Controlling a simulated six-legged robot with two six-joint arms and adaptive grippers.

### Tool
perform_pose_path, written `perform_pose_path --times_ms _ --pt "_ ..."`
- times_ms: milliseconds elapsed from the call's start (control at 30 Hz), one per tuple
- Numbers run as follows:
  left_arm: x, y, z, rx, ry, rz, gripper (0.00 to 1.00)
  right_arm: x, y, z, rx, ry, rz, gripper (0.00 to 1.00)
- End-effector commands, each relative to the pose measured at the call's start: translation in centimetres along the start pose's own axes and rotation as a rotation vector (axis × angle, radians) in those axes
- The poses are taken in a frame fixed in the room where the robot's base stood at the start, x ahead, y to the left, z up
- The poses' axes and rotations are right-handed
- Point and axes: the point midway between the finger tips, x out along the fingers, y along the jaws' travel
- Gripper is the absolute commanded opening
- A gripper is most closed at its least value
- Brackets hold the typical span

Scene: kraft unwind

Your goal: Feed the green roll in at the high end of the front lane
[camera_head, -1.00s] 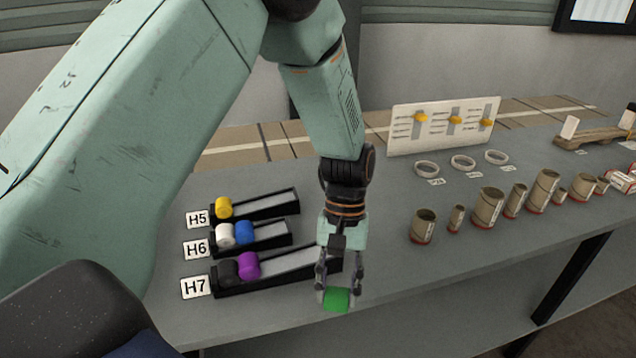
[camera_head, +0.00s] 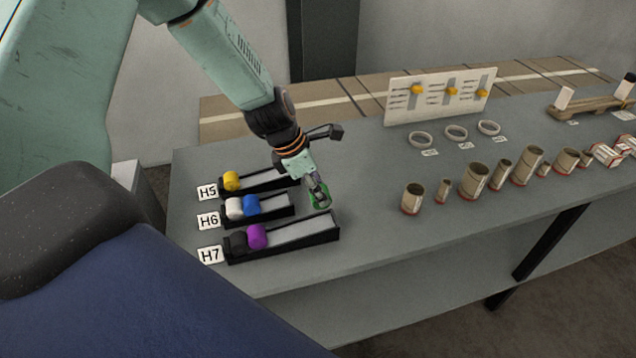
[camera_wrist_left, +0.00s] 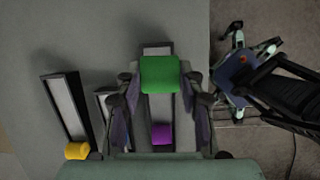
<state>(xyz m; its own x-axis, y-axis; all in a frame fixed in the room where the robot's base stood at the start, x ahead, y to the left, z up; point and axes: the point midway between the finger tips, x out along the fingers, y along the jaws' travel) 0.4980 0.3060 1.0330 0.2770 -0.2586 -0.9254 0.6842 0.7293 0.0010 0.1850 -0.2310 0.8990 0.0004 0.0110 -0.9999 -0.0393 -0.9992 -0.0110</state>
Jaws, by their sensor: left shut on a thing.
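The front lane, labelled H7, is a sloped black-sided tray (camera_head: 305,230) near the table's front edge. A black roll (camera_head: 238,242) and a purple roll (camera_head: 257,236) rest at its left end by the label. My left gripper (camera_head: 319,196) is shut on the green roll (camera_head: 322,203), just above the lane's right end in the head view. In the left wrist view the green roll (camera_wrist_left: 160,74) sits between the fingers and covers part of the lane, with the purple roll (camera_wrist_left: 161,134) below. My right gripper is out of view.
Lane H6 (camera_head: 278,208) holds a white and a blue roll; lane H5 holds a yellow roll (camera_head: 232,181). Several brown tubes (camera_head: 474,182) stand to the right, with white rings (camera_head: 456,132) and a slider board (camera_head: 440,95) behind.

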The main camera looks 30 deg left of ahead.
Motion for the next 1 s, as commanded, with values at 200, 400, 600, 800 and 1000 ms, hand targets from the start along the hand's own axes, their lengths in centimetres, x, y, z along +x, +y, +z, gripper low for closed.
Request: perform_pose_path --times_ms 200,400,600,800,1000 --pt "0.2 0.2 0.0 -0.047 -0.004 0.019 0.12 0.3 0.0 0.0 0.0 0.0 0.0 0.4" --pt "1.1 0.2 -0.4 -0.044 -0.004 0.018 0.12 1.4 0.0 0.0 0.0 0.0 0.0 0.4" --pt "2.6 0.2 -1.0 -0.044 -0.004 0.017 0.12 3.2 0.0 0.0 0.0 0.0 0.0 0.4" --pt "4.1 0.2 -1.6 -0.043 -0.003 0.017 0.12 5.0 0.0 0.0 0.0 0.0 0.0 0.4" --pt "4.8 0.2 -1.9 -0.044 -0.003 0.017 0.12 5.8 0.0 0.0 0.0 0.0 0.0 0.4"
